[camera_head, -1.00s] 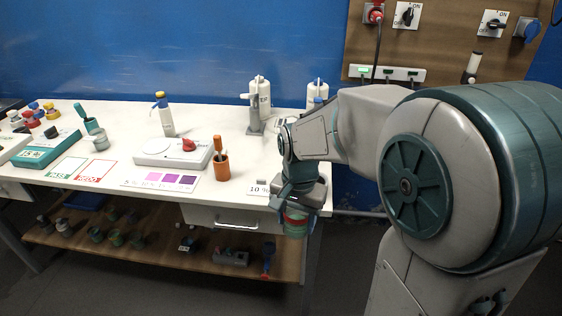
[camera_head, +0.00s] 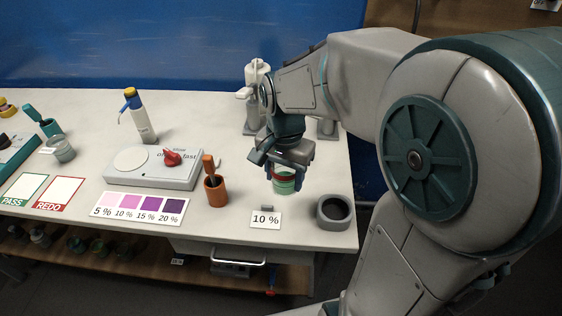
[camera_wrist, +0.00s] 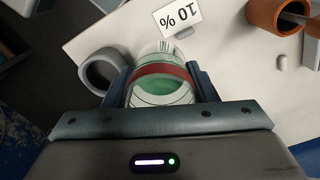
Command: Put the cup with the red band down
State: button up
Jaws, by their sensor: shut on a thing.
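The cup with the red band (camera_head: 284,186) is clear with green contents. It is upright or nearly so in the head view, over the right part of the white table. My gripper (camera_head: 285,174) is shut on it around the band. In the wrist view the cup (camera_wrist: 160,92) sits between both fingers (camera_wrist: 160,85), with the red band across it. I cannot tell whether its base touches the table.
A grey ring-shaped holder (camera_head: 333,212) stands empty to the cup's right, near the table edge. A "10 %" card (camera_head: 265,219) stands in front. An orange pot with a handled tool (camera_head: 215,190) and a stirrer plate (camera_head: 130,175) are left. White table (camera_head: 200,110) is bare behind.

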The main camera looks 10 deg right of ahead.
jog(key=shift+w+d+f, duration=0.1)
jog(key=shift+w+f, duration=0.1)
jog(key=shift+w, duration=0.5)
jog(key=w+d+f, duration=0.1)
jog(key=w+f, duration=0.1)
jog(key=w, duration=0.1)
jog(key=w+d+f+p, duration=0.1)
jog(key=w+f, duration=0.1)
jog(key=w, duration=0.1)
jog(key=w+d+f, duration=0.1)
jog(key=w+f, duration=0.1)
jog(key=w, duration=0.2)
jog(key=shift+f+p, duration=0.2)
jog(key=shift+p, duration=0.1)
jog(key=shift+w+d+f, duration=0.1)
jog(key=shift+w+f, duration=0.05)
jog(key=shift+f, duration=1.95)
jog(key=shift+f, duration=0.15)
jog(key=o, duration=1.1)
